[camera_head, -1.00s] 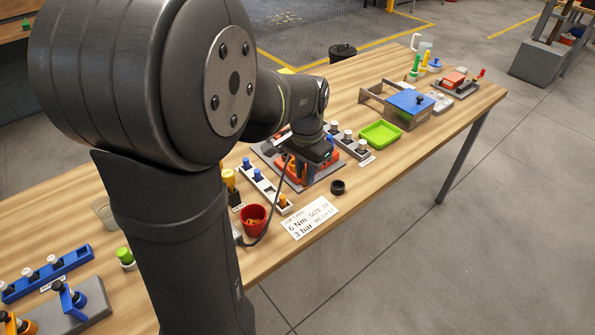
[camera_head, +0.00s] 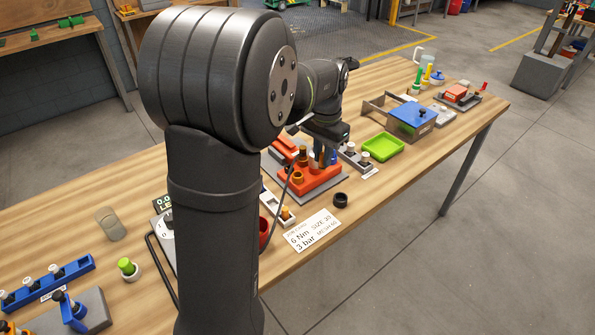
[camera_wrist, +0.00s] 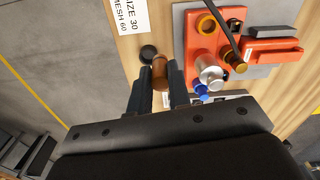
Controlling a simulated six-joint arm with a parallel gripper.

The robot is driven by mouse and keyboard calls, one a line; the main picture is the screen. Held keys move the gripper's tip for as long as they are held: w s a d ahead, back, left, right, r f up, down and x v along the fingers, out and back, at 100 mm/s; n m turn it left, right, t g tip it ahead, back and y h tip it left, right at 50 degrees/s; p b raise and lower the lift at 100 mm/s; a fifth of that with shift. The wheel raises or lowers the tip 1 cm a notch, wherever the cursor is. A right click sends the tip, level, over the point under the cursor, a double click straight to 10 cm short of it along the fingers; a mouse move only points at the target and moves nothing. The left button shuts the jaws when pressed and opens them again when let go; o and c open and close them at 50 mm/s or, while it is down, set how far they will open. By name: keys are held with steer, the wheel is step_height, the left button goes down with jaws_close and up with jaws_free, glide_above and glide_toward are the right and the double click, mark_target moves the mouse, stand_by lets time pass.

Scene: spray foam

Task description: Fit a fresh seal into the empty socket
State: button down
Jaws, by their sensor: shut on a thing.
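My gripper (camera_wrist: 161,86) is shut on a brown-orange cylindrical piece (camera_wrist: 160,66), held between its fingertips. In the head view my gripper (camera_head: 319,162) hangs over the orange block (camera_head: 322,184), and the held piece is hard to make out there. The orange block also shows in the wrist view (camera_wrist: 199,43), on a grey plate, to the right of the held piece. It carries amber ring-like parts (camera_wrist: 207,24) and a silver cylinder (camera_wrist: 209,72) beside a blue knob (camera_wrist: 201,91). I cannot tell which opening is the empty socket. The held piece appears apart from the block.
A black ring (camera_head: 340,200) lies on the table in front of the block. A white job card (camera_head: 312,230) lies near the front edge. A holder with white-topped pieces (camera_head: 356,160) and a green tray (camera_head: 382,147) stand to the right. A dark cable crosses the block.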

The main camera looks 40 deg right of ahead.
steer(key=w+f, duration=0.1)
steer(key=w, duration=0.1)
steer(key=w+a+f, duration=0.1)
steer(key=w+f, duration=0.1)
steer(key=w, duration=0.1)
steer(key=w+f, duration=0.2)
steer(key=w, duration=0.1)
steer(key=shift+w+a+f, duration=0.1)
steer(key=shift+w+a, duration=0.05)
steer(key=shift+a, duration=0.15)
steer(key=shift+f, duration=1.95)
steer(key=shift+f, duration=0.1)
